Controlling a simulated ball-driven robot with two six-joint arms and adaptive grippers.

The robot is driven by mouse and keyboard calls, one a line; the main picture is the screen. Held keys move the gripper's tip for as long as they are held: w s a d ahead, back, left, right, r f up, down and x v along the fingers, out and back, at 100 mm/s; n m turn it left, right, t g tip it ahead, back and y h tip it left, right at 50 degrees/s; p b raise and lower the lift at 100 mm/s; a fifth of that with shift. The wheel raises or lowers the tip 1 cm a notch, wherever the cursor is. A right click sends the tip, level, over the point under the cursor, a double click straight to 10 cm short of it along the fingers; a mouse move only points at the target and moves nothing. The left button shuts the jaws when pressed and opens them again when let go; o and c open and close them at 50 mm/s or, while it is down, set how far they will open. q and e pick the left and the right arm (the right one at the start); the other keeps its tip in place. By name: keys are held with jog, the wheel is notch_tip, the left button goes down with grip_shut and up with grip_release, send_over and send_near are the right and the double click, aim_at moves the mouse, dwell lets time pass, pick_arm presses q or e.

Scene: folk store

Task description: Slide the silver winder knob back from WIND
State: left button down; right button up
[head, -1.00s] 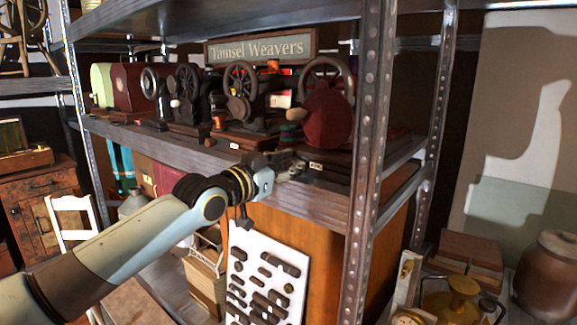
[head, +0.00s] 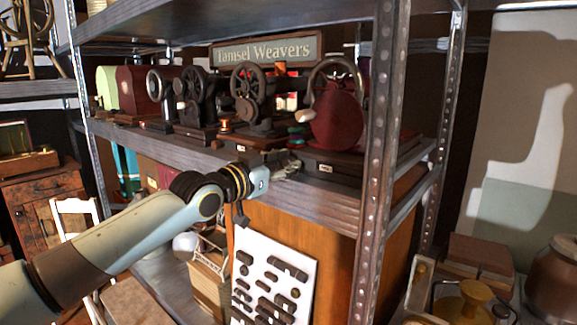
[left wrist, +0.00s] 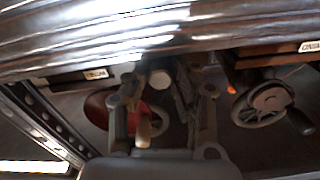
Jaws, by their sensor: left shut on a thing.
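My left gripper (head: 288,167) is at the front edge of the shelf, in front of the base of the machine with the dark red wheel (head: 337,120). In the left wrist view its two fingers (left wrist: 160,88) are closed around a small pale round knob, the silver winder knob (left wrist: 160,78), just under the shelf edge in that view. The red wheel (left wrist: 103,108) and its wooden crank handle (left wrist: 144,130) show behind the fingers there. The fingers hide the knob in the head view, and no WIND lettering is readable. My right gripper is in neither view.
Several dark hand-crank machines, one with a spoked wheel (head: 247,82), stand along the shelf (head: 320,205) to the left. A perforated metal post (head: 378,170) rises close to the right of the red wheel. A white tool board (head: 270,285) hangs below.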

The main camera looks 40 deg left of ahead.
pick_arm(q)
jog(key=c, duration=1.2)
grip_release()
jog(key=shift+a+r, duration=0.1)
jog(key=shift+a, duration=0.05)
jog(key=shift+o, duration=0.5)
jog(key=shift+a, duration=0.3)
jog(key=shift+s+d, duration=0.15)
jog(key=shift+d, duration=0.05)
jog(key=s+a, duration=0.1)
jog(key=s, duration=1)
jog(key=shift+s+a, duration=0.15)
jog(key=shift+s, duration=0.2)
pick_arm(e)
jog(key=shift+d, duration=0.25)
